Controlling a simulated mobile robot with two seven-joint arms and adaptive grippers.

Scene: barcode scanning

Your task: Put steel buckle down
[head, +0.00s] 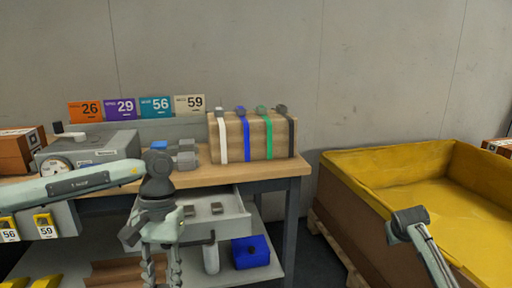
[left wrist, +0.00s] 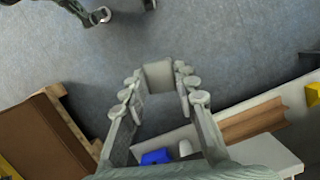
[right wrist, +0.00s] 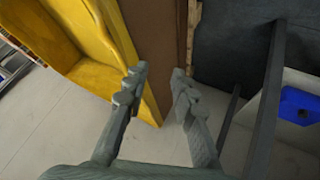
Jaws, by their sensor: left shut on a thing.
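My left gripper (left wrist: 160,82) is shut on a plain grey block, which I take as the steel buckle (left wrist: 159,74); it sits between the fingertips, above the floor in the left wrist view. In the head view my left gripper (head: 161,270) points down in front of the open drawer (head: 238,226), and the held buckle is not visible there. Two small grey-brown pieces (head: 216,208) lie in that drawer. My right gripper (right wrist: 160,72) is open and empty, with its fingers apart near the yellow-lined bin.
The workbench (head: 245,176) carries a strapped cardboard box (head: 247,150), a grey scale-like machine (head: 88,148), small grey blocks (head: 186,158) and numbered cards (head: 154,107). A blue box (head: 250,251) stands on the lower shelf. The large yellow-lined bin (head: 385,163) is at right.

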